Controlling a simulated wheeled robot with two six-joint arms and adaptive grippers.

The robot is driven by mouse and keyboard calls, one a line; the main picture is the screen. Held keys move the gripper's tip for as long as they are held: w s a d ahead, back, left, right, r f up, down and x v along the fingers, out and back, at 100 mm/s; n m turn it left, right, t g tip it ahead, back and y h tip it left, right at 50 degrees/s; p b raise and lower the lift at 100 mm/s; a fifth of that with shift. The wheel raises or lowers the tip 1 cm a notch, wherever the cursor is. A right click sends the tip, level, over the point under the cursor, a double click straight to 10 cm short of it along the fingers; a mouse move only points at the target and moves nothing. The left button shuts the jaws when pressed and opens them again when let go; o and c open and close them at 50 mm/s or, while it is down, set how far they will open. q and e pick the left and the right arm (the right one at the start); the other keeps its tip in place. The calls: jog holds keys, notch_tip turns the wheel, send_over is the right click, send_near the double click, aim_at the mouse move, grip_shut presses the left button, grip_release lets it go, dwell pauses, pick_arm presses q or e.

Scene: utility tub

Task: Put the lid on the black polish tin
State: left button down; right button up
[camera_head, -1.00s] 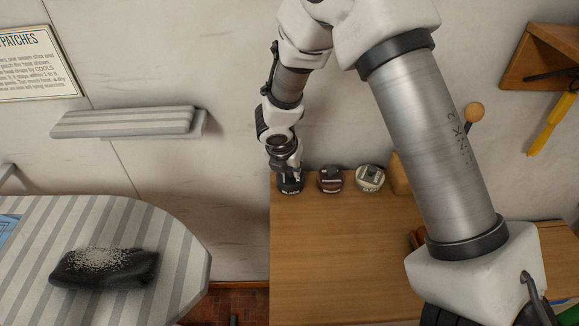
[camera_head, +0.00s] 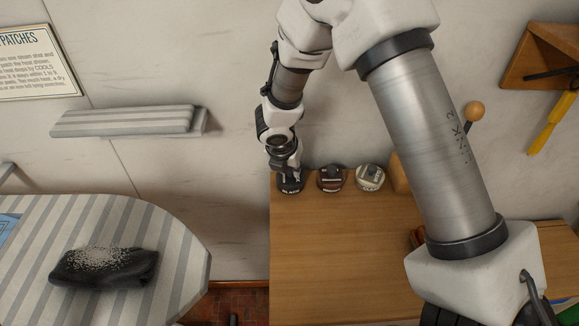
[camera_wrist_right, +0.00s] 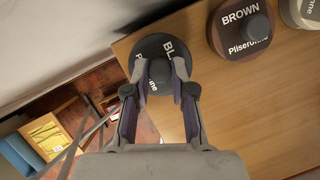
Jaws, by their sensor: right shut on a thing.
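The black polish tin (camera_head: 291,186) stands at the back left corner of the wooden bench top. Its dark round lid (camera_wrist_right: 150,50), with white lettering and a raised knob, is seen from above in the right wrist view. My right gripper (camera_wrist_right: 160,76) is shut on the lid's knob, one finger on each side. In the head view the right gripper (camera_head: 285,167) points down at the tin. The lid lies over the tin, hiding its opening; I cannot tell whether it is fully seated. My left gripper is not in view.
A brown polish tin (camera_head: 331,179) and a pale tin (camera_head: 370,177) stand in a row to the right. The wooden bench top (camera_head: 340,260) is clear in front. A striped ironing board (camera_head: 180,250) with a dark cloth (camera_head: 105,268) is at left. The wall is close behind.

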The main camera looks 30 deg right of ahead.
dwell(0.3)
jog(key=o, duration=0.9)
jog(key=shift+o, duration=0.4)
jog(key=o, duration=0.4)
jog(key=shift+r, duration=0.1)
notch_tip(320, 180, up, 7)
jog(key=p, duration=0.7)
jog(key=shift+c, duration=0.7)
grip_shut()
